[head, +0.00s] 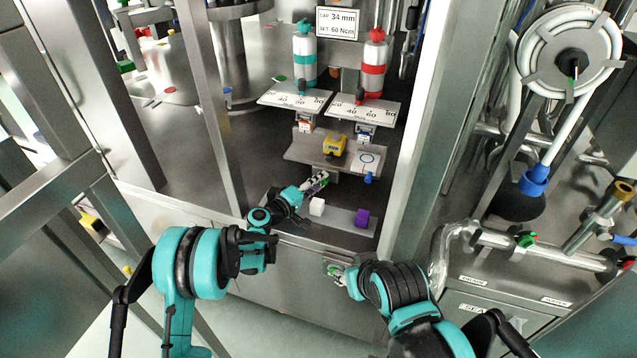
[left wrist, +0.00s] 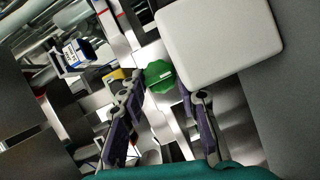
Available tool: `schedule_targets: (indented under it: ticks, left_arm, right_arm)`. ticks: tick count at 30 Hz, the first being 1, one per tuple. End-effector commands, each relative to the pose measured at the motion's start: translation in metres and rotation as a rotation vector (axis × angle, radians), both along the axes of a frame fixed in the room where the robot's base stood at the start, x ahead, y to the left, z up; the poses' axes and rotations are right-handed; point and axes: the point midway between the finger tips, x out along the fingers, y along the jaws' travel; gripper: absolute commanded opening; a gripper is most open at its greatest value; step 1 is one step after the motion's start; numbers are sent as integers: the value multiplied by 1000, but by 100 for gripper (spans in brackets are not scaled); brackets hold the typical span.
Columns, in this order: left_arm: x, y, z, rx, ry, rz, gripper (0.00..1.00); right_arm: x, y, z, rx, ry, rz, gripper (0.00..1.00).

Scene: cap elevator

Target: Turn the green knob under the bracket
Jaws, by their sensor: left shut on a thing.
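The green knob (left wrist: 160,76) shows in the left wrist view, between the two fingertips of my left gripper (left wrist: 161,90), which is shut on it. In the head view my left gripper (head: 318,182) reaches in under the front edge of the grey bracket (head: 308,147). The knob is hard to make out there among the fingers. My right gripper (head: 337,271) is low at the front, outside the cabinet and away from the knob. Its fingers are too small to read.
The bracket carries a yellow device (head: 335,144). A cabinet post (head: 425,120) bounds the right.

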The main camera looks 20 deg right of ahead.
Motion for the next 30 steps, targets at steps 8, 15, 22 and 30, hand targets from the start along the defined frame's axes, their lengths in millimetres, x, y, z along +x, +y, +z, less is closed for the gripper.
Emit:
schedule_targets:
  ticks: [8, 15, 22, 30]
  left_arm:
    - [0, 0, 0, 1, 0, 0, 52]
    - [-2, 4, 0, 1, 0, 1, 52]
    - [-24, 38, 4, 0, 0, 3, 52]
    - [-55, 83, 9, 1, -1, 2, 52]
  right_arm:
    - [0, 0, 0, 0, 0, 0, 40]
    - [0, 0, 0, 0, 0, 0, 40]
    - [0, 0, 0, 0, 0, 0, 40]
    - [0, 0, 0, 0, 0, 0, 40]
